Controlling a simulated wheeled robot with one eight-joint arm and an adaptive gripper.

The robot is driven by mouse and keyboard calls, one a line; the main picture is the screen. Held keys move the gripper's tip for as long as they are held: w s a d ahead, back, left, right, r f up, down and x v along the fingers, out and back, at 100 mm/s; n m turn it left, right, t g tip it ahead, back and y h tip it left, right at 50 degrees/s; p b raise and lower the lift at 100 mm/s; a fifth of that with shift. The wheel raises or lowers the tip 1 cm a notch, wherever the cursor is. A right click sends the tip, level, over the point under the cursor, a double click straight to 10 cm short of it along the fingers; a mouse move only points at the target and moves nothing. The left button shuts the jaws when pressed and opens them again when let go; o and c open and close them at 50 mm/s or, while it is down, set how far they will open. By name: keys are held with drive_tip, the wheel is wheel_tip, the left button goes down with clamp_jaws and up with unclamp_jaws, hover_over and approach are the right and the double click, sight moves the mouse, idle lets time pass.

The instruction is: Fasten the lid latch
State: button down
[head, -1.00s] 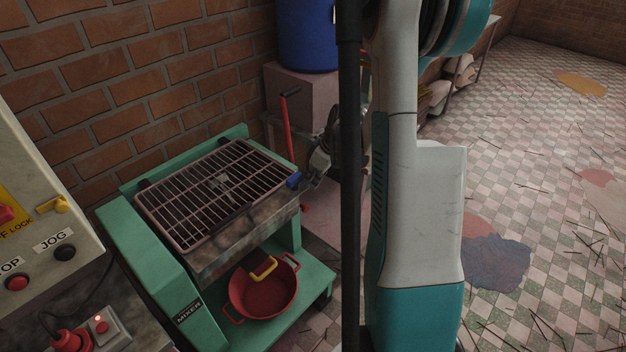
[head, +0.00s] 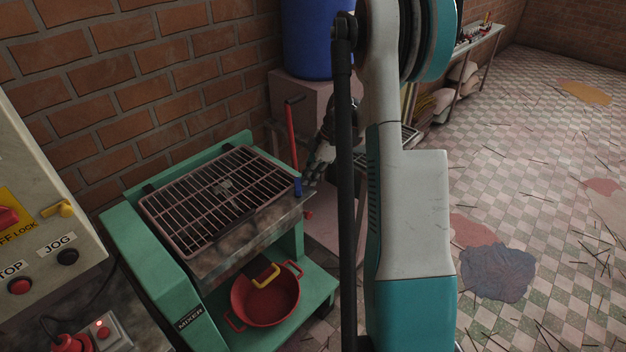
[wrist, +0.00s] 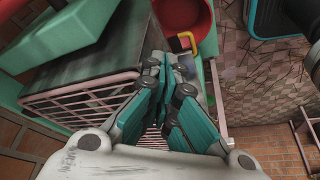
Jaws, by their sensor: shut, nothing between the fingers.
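The green mixer (head: 164,258) stands left of centre in the head view. Its pink wire-grate lid (head: 207,193) lies flat over the metal trough, closed as far as I can see. I cannot clearly make out the lid latch. My gripper (head: 312,178) is just right of that lever, pointing down, partly behind my arm. In the wrist view my gripper (wrist: 172,68) has its fingers together and empty, beside the grate (wrist: 90,105); any contact is unclear.
A control box (head: 45,225) stands at the left. A blue barrel (head: 310,40) is behind on a pinkish block. Open tiled floor lies to the right.

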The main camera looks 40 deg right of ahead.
drive_tip(key=shift+w+a+n+g, duration=0.2)
drive_tip(key=shift+w+n+g, duration=0.4)
drive_tip(key=shift+n, duration=0.7)
